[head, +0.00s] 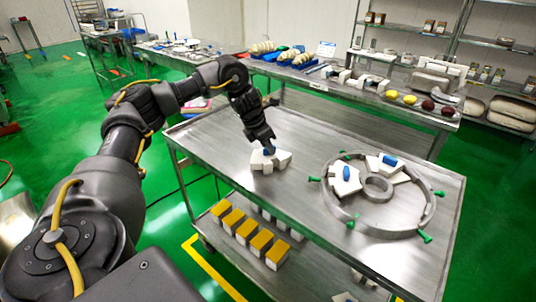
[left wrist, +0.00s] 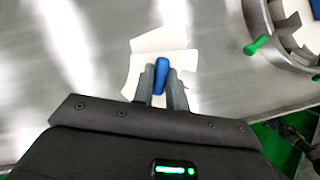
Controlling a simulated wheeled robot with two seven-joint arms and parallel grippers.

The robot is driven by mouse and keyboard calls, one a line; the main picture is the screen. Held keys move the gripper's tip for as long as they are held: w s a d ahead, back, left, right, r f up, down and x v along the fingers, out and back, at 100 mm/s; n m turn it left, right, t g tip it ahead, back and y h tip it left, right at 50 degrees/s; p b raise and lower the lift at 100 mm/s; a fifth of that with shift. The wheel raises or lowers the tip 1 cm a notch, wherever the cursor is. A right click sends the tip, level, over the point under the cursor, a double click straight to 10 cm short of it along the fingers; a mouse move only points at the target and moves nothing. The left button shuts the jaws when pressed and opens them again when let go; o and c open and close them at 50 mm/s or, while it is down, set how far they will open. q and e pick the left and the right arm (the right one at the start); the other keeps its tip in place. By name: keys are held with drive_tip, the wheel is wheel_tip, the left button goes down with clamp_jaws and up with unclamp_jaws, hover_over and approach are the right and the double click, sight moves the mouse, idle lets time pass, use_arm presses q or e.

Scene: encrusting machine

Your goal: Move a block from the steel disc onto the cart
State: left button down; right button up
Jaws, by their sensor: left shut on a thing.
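My left gripper (head: 268,150) is over the cart's top and shut on the blue handle of a white block (head: 262,163). In the left wrist view the fingers (left wrist: 161,80) stand on both sides of the blue handle (left wrist: 161,68), with the white block (left wrist: 187,70) below. The block is at or just above the cart top (head: 310,150); a small gap cannot be ruled out. The steel disc (head: 382,230), with a raised rim and green knobs, lies on the cart's right part. It holds white blocks with blue handles (head: 346,174). My right gripper is not clearly seen.
A long steel table (head: 340,90) with trays, fruit and tools stands behind the cart. Yellow-topped blocks (head: 232,218) sit on the cart's lower shelf. Shelves (head: 490,45) line the back wall. The cart top is bare left of the held block and in front of it.

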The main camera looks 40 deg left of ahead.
use_arm(q)
drive_tip(key=shift+a+f, duration=0.2)
drive_tip(key=shift+f, duration=0.45)
drive_tip(key=shift+s+r, duration=0.15)
drive_tip(key=c, duration=1.4)
unclamp_jaws()
drive_tip(key=shift+w+d+r, duration=0.15)
drive_tip(key=shift+d, duration=0.3)
drive_tip(key=shift+w+d+r, duration=0.1)
drive_tip(key=shift+d, duration=0.3)
drive_tip(key=shift+a, duration=0.2)
use_arm(e)
drive_tip(key=w+d+f, duration=0.2)
drive_tip(key=d, duration=0.2)
use_arm(q)
drive_tip(key=shift+s+a+f, duration=0.1)
drive_tip(key=shift+a, duration=0.15)
drive_tip(key=p+v, duration=1)
drive_tip(key=v, duration=0.2)
drive_tip(key=shift+d, duration=0.25)
use_arm(e)
drive_tip(key=s+a+r, duration=0.3)
drive_tip(key=a+r, duration=0.3)
drive_tip(key=r, duration=0.3)
drive_tip(key=shift+r, duration=0.4)
